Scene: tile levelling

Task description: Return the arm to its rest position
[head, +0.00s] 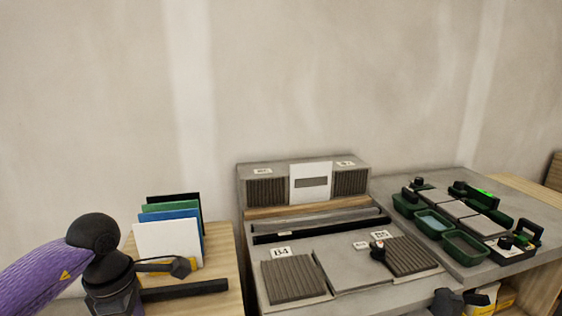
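My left arm (45,270) comes in from the left with a purple sleeve and black joints. Its black wrist part (112,285) runs down to the bottom edge, in front of the wooden side table. A grey bench (400,285) carries ribbed dark tiles, one (290,277) by a B4 label and another (410,256) by a second label. A small black knob-like piece (378,251) stands at the second tile's left edge.
The side table (225,262) holds upright white, blue, green and black panels (168,245), a yellow-and-black tool (165,266) and a black bar (185,290). Green trays (434,222) and black devices stand at the bench's right.

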